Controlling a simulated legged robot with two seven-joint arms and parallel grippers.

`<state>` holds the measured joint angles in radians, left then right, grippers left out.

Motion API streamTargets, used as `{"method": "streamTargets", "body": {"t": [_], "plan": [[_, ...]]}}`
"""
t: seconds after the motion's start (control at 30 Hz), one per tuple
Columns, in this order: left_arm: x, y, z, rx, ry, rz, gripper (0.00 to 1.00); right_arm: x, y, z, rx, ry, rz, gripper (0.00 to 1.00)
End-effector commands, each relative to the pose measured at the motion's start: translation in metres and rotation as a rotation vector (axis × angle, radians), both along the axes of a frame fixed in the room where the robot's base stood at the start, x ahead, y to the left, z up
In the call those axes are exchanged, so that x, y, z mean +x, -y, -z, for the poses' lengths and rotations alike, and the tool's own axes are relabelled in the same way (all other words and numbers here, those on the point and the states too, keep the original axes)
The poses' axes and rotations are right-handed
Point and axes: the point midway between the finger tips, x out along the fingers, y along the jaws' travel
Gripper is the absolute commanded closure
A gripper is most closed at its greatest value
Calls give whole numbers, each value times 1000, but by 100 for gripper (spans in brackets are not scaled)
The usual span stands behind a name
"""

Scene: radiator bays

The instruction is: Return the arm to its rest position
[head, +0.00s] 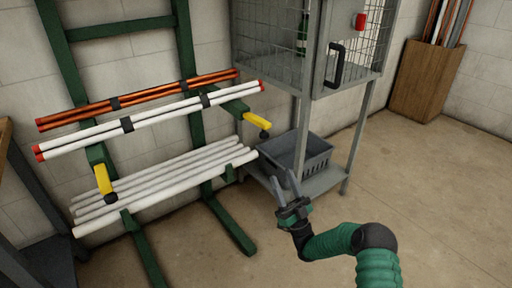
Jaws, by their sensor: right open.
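My right arm (345,240), green with dark joints, comes in from the bottom right. Its gripper (283,182) is open, with two grey fingers pointing up and left. In the picture the fingers overlap the front of the grey crate on the cabinet's low shelf. Nothing shows between the fingers. My left gripper is not in view.
A green rack (186,55) holds copper pipes (150,97) and white pipes (160,118), with more white pipes (165,187) lower down. A grey mesh cabinet (310,85) stands above a grey crate (312,158). A wooden bin (425,85) stands at right. Floor at right is clear.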

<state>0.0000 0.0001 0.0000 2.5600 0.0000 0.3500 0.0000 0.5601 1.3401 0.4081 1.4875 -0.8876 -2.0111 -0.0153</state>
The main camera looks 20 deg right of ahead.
Motion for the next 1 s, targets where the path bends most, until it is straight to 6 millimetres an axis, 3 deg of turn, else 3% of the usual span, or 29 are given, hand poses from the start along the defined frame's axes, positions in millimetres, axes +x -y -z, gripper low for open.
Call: {"method": "streamTargets", "body": {"t": [0.07,0.17,0.3,0.37,0.43,0.47,0.57,0.6,0.73,0.97,1.0], "plan": [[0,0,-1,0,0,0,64,3,-3,-2,-7,-13,-3,53],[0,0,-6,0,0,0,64,25,-24,-10,-64,-130,-11,53],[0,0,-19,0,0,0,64,67,-76,-6,-250,-528,3,53],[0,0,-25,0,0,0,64,70,-89,8,-335,-741,32,53],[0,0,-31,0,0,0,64,55,-93,28,-416,-985,78,53],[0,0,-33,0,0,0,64,43,-91,36,-443,-1090,100,53],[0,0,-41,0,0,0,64,-19,-78,58,-497,-1428,170,53],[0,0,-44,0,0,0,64,-50,-72,65,-500,-1554,192,53],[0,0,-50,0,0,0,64,-143,-62,79,-477,-1871,222,53],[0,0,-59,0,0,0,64,-280,-68,82,-398,-2252,178,53],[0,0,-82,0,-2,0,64,-284,-69,59,-393,-2269,174,53]]}}
